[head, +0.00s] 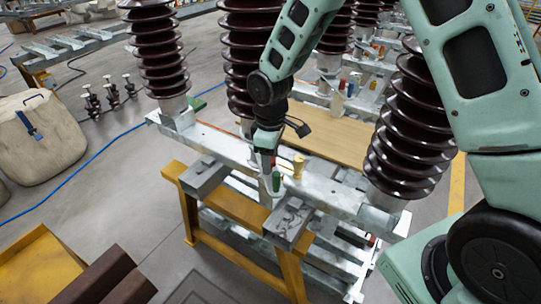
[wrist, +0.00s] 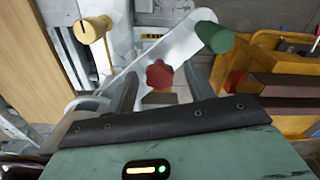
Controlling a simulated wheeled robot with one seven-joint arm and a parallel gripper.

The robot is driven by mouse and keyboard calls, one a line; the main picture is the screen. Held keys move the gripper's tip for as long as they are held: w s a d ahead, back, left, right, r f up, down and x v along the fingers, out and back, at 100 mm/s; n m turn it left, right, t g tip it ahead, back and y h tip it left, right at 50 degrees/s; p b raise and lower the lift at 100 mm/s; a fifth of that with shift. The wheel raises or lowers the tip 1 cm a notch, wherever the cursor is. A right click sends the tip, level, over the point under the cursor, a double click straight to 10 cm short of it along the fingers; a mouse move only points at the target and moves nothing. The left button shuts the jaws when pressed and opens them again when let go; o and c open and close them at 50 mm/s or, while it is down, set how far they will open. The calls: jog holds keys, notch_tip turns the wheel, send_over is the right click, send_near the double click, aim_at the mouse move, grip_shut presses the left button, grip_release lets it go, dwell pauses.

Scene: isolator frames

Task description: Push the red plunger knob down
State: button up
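The red plunger knob (wrist: 159,75) shows in the wrist view as a lobed disc on a pale plate (wrist: 178,45). In the head view only a small red patch (head: 273,160) shows beside my gripper (head: 267,148). My gripper is open, with its two grey fingers apart on either side of the red knob in the wrist view. Whether it touches the knob, I cannot tell. A yellow knob (wrist: 92,30) lies up and left of the red one, and a green knob (wrist: 215,37) up and right.
Tall brown ribbed insulators (head: 157,50) stand on the galvanised beam (head: 335,191), with another insulator (head: 410,130) to the right. A yellow trestle (head: 232,208) carries the beam. A wooden board (head: 340,139) lies behind. Open floor (head: 120,185) is at left.

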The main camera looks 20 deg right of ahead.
jog(key=shift+r, duration=0.15)
notch_tip(320, 180, up, 17)
jog(key=b, duration=0.1)
dwell(0.4)
jog(key=s+a+f+m, duration=0.1)
jog(key=s+a, duration=0.2)
jog(key=s, duration=1)
jog(key=s+a+f+m, duration=0.1)
jog(key=s+a+f, duration=0.1)
jog(key=s, duration=1.2)
jog(key=shift+a+f+m+y, duration=0.2)
jog(key=shift+a+m+y, duration=0.1)
jog(key=shift+a, duration=0.35)
jog(key=shift+w, duration=0.1)
dwell(0.8)
